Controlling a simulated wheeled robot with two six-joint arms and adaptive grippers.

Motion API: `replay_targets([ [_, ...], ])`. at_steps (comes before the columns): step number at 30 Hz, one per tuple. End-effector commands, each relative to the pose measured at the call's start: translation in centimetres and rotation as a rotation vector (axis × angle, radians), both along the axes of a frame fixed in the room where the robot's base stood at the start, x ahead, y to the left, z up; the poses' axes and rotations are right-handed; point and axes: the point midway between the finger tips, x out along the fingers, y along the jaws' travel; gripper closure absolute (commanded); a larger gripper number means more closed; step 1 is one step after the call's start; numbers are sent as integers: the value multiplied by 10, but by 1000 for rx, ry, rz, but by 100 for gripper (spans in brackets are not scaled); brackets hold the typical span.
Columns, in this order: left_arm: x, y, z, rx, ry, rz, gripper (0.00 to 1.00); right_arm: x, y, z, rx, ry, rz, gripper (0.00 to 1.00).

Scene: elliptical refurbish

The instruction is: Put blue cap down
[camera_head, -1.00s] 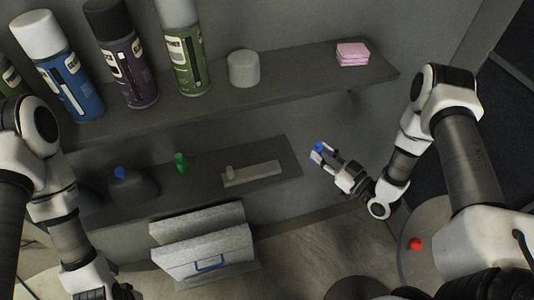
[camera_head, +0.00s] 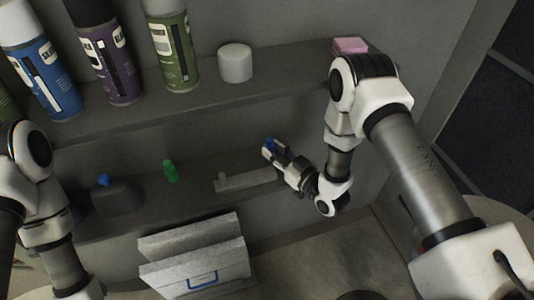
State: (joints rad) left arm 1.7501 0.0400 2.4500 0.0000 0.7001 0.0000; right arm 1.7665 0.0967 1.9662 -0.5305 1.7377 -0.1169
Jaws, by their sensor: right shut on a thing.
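The blue cap (camera_head: 269,144) is between the fingertips of my right gripper (camera_head: 269,149), which is shut on it. The gripper is near the right end of the lower shelf (camera_head: 140,213), close to a flat grey piece (camera_head: 245,180) on it. I cannot tell whether the cap touches the shelf. Another blue cap (camera_head: 102,180) sits on a dark bottle (camera_head: 118,197) at the left of the lower shelf. My left arm comes in at the left, but its gripper is out of view.
A small green object (camera_head: 170,170) stands on the lower shelf. The upper shelf (camera_head: 150,118) holds spray cans (camera_head: 176,45), a white cylinder (camera_head: 235,63) and pink sponges (camera_head: 350,46). A grey box (camera_head: 195,264) with a blue handle stands below.

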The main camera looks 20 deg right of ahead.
Motion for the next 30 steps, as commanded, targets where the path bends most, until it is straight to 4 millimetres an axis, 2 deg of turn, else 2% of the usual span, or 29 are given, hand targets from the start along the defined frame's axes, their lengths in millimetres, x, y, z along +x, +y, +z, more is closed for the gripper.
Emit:
replay_targets([
  [1, 0, 0, -4, 0, 0, 0, 100, 6, 11, -2, -3, -3, 7, 86],
  [3, 0, 0, -6, 0, 0, 0, 100, 12, 20, -2, -2, -1, 5, 86],
  [5, 0, 0, -12, 0, 0, 0, 100, 13, 19, -10, 0, 1, 0, 86],
  [15, 0, 0, -13, 0, 0, 0, 100, 12, 18, -11, 0, 1, 0, 86],
  [16, 0, 0, -12, 0, 0, 0, 100, 12, 18, -10, 0, 1, 0, 62],
  [18, 0, 0, -11, 0, 0, 0, 100, 12, 18, -10, 0, 1, 0, 44],
  [28, 0, 0, -7, 0, 0, 0, 100, 12, 18, -5, 0, 0, 1, 44],
  [30, 0, 0, -9, 0, 0, 0, 100, 6, 15, -8, 0, 3, 0, 44],
])
